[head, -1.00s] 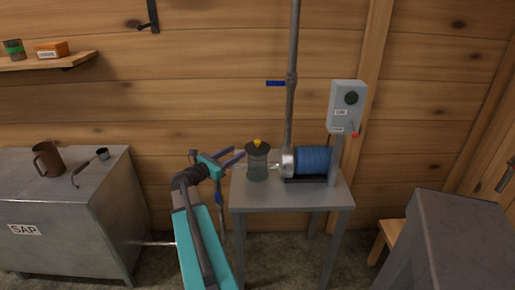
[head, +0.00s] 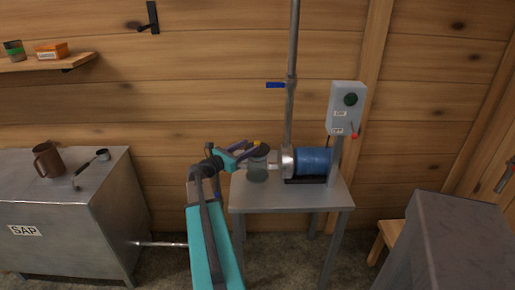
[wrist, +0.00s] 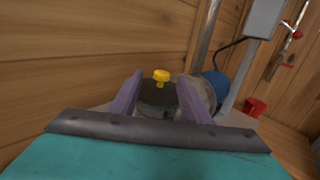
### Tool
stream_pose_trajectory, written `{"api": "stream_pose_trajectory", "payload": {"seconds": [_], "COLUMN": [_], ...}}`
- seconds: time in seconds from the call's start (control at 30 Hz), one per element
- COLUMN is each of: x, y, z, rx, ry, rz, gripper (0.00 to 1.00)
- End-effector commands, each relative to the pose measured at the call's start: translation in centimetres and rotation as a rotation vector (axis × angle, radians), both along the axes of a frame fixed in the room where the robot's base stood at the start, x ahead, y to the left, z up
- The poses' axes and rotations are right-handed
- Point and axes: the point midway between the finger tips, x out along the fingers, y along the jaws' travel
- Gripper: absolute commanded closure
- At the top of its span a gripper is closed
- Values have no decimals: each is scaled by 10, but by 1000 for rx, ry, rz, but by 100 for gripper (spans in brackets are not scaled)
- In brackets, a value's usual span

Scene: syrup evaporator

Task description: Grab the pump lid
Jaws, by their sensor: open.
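The pump lid is dark with a yellow knob on top. It sits on the glass jar (head: 257,173) of the pump, on the small grey table (head: 290,198). In the head view my gripper (head: 252,147) is at lid height and partly covers the lid. In the wrist view my gripper (wrist: 160,77) is open, with one purple finger on each side of the pump lid (wrist: 156,94) and its yellow knob (wrist: 161,75). Whether a finger touches the lid cannot be told.
The blue pump motor (head: 313,161) lies just right of the jar. A vertical pipe (head: 291,70) with a blue valve handle rises behind it. A grey switch box (head: 347,107) stands at the table's right. The metal SAP tank (head: 65,235) is at left.

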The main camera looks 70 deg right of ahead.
Motion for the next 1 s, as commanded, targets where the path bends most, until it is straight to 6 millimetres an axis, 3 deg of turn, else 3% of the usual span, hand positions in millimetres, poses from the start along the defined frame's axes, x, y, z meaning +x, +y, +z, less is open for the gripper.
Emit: {"api": "stream_pose_trajectory", "payload": {"seconds": [0.1, 0.3, 0.77, 1.0], "x": [-7, -15, -17, -25], "y": [-18, -36, -39, -58], "z": [1, 0, 0, 1], "rx": [0, -1, 0, 0], "ry": [1, 0, 0, 0], "rz": [-2, -1, 0, -2], "gripper": [57, 57, 57, 57]}}
